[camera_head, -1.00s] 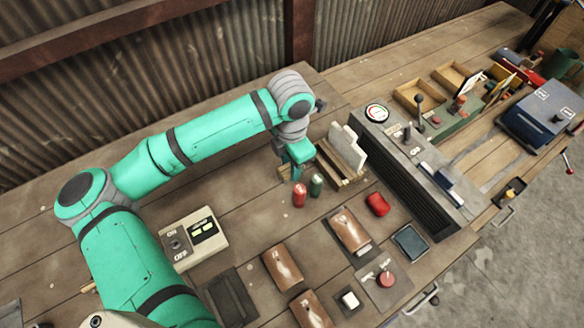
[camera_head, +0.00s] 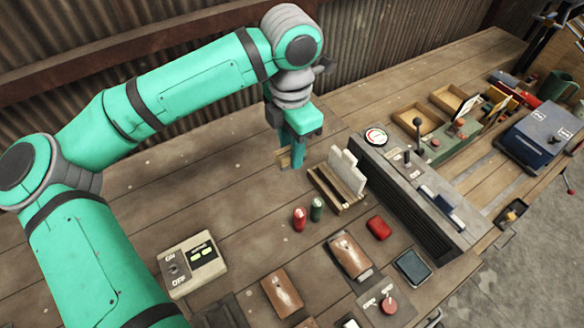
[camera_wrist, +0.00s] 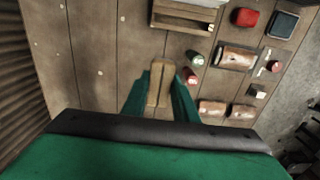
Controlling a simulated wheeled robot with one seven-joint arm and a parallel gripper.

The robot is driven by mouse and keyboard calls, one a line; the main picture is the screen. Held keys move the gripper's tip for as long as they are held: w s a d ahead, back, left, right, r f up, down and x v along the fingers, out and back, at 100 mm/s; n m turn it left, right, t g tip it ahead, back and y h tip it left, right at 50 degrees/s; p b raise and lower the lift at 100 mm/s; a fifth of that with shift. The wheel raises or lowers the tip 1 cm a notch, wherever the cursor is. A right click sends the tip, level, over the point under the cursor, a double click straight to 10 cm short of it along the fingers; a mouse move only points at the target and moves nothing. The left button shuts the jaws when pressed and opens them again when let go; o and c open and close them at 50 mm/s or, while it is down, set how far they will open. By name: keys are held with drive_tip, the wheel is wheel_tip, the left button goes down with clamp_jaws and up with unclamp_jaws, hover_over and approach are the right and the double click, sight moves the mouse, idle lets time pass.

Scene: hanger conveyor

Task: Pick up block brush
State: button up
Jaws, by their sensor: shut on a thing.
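My gripper (camera_head: 291,162) is shut on the block brush (camera_wrist: 159,86), a tan wooden piece seen between the two green fingers in the wrist view. A small part of the brush (camera_head: 283,157) also shows beside the fingers in the head view. The gripper points down and appears to hold the brush above the bench, left of a wooden rack (camera_head: 333,190). Most of the brush is hidden by the fingers, and its bristles cannot be made out.
The rack holds pale upright plates (camera_head: 346,172). A red can (camera_head: 299,219) and a green can (camera_head: 317,209) stand in front of it. A grey machine (camera_head: 420,205) is to the right, an ON/OFF box (camera_head: 190,264) at lower left. Bench boards behind the gripper are clear.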

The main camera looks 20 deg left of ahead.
wheel_tip(320, 180, up, 12)
drive_tip(key=shift+f, duration=0.25)
